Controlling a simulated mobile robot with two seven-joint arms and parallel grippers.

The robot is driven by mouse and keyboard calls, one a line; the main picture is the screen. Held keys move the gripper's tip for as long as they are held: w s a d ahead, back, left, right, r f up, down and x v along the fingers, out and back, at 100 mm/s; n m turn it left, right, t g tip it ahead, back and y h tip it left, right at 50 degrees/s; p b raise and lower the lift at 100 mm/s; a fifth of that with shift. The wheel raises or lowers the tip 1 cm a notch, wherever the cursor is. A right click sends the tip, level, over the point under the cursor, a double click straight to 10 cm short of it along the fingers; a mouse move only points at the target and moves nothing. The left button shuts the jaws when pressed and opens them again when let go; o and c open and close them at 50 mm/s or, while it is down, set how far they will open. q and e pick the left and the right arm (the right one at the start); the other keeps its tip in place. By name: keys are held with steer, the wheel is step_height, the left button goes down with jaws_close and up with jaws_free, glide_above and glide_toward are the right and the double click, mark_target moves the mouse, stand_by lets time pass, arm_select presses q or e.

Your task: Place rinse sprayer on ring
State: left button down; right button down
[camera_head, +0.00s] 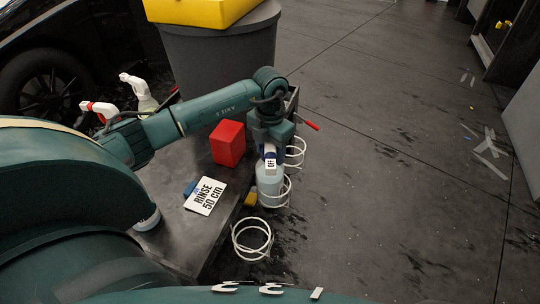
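An empty white wire ring (252,240) sticks out nearer, and another (297,151) farther back. My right gripper is not in view.
Spray bottles (141,93) stand at the left. A grey bin (220,55) stands behind. The floor at right is mostly clear.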

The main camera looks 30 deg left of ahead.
arm_select(q)
step_height(320, 180, down, 2)
steer(key=shift+f, duration=0.1)
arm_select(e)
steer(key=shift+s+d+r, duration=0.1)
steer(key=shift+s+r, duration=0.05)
arm_select(q)
steer(key=c, duration=0.6)
jaws_free()
step_height(320, 180, up, 11)
steer(key=shift+r+p, duration=0.15)
steer(key=shift+p, duration=0.3)
steer(key=shift+r, duration=0.45)
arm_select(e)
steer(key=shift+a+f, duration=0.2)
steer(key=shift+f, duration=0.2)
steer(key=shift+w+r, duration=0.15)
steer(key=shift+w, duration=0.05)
